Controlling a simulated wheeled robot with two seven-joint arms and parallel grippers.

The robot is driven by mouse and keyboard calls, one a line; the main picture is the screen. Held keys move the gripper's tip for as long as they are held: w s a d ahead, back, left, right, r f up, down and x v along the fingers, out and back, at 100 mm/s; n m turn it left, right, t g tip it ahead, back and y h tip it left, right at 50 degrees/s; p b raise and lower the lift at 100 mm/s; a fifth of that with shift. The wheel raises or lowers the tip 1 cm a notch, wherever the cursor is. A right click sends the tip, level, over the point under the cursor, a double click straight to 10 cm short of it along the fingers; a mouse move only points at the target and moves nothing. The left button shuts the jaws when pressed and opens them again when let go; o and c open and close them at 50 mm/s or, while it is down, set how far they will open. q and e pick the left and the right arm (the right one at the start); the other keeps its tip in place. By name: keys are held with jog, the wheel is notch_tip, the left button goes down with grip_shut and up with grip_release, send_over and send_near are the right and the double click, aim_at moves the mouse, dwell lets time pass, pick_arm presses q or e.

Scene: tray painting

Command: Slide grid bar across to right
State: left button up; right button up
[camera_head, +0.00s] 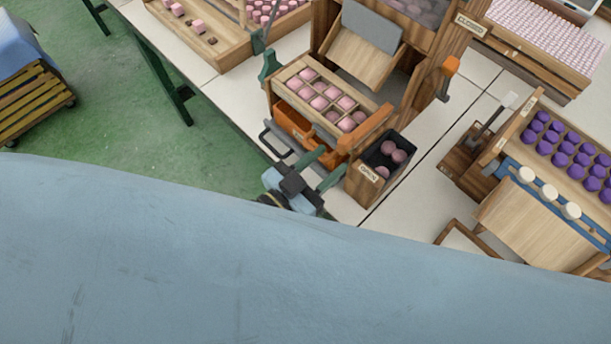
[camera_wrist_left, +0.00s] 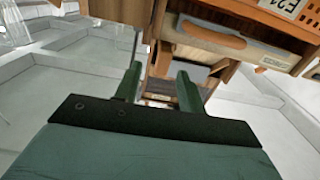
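A wooden grid (camera_head: 298,105) holds several pink round pieces in its compartments, in the middle of the head view. An orange bar (camera_head: 369,126) lies across its right end; I cannot tell for sure whether this is the grid bar. My left gripper (camera_head: 325,168) is just below the grid's front right corner, near the orange drawer front (camera_head: 290,122). In the left wrist view its two green fingers (camera_wrist_left: 159,86) stand apart with nothing clearly held between them. Wooden parts and an orange-brown handle (camera_wrist_left: 211,32) show beyond the fingers. My right gripper is not in view.
A dark bin (camera_head: 372,158) with mauve balls stands right of the gripper. A wooden box (camera_head: 463,168) with a lever and a rack of purple pieces (camera_head: 562,150) are farther right. A large blue-grey surface hides the lower part of the head view. White tabletop (camera_head: 415,140) is bare between stations.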

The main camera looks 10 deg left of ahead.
pick_arm(q)
jog(key=v, duration=0.5)
jog(key=shift+s+a, duration=0.1)
jog(key=shift+s, duration=0.15)
jog(key=s+a+f+n+g+y, duration=0.1)
jog(key=s+a+f+g+y, duration=0.15)
jog(key=f, duration=0.75)
jog(key=s+a+f+g+y, duration=0.15)
jog(key=a+f, duration=0.25)
jog(key=f, duration=0.6)
jog(key=s+a+f+n+g+y, duration=0.1)
jog(key=a+f+g+y, duration=0.25)
jog(key=f, duration=0.55)
jog(key=s+a+f+n+g+y, duration=0.1)
jog(key=s+a+f+g, duration=0.2)
jog(key=s+f, duration=0.4)
jog(key=s+a+f+n+g+y, duration=0.1)
jog(key=s+a+f+g, duration=0.2)
jog(key=s+f, duration=0.4)
jog(key=s+a, duration=0.1)
jog(key=s, duration=0.5)
jog(key=shift+s+a+f+g, duration=0.2)
jog(key=shift+a+f+g, duration=0.1)
jog(key=shift+g, duration=0.05)
